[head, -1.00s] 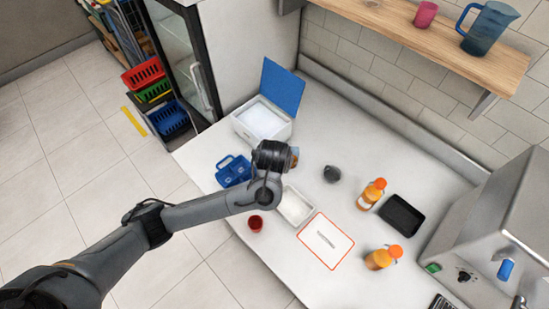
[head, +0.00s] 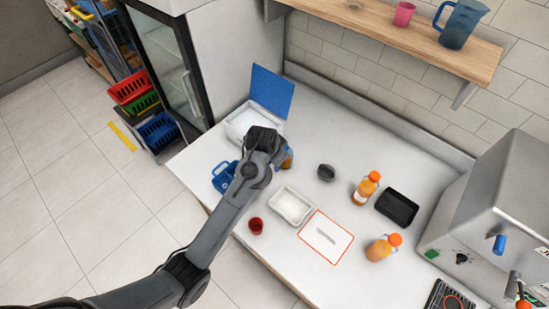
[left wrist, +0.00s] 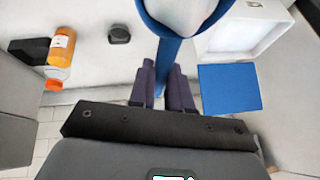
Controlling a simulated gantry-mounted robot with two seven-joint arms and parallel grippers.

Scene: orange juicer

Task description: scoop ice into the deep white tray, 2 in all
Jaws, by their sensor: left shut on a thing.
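My left gripper (left wrist: 163,92) is shut on the blue handle of a scoop (left wrist: 165,48). The scoop's bowl has a blue rim and a pale inside; I cannot tell whether ice lies in it. The white ice box (head: 238,130), with its blue lid (head: 271,90) open, is at the back left of the counter. My left wrist is just in front of the box in the head view and hides the fingers and scoop there. The box (left wrist: 278,42) and lid (left wrist: 230,88) are right of the scoop in the wrist view. The deep white tray (head: 276,213) sits mid-counter. My right gripper is not in view.
A blue caddy (head: 223,178) and red cup (head: 256,226) are near the counter's left edge. A dark round pot (head: 326,172), orange bottles (head: 366,189) (head: 381,248), a black tray (head: 397,208) and a red-edged white board (head: 325,238) stand to the right.

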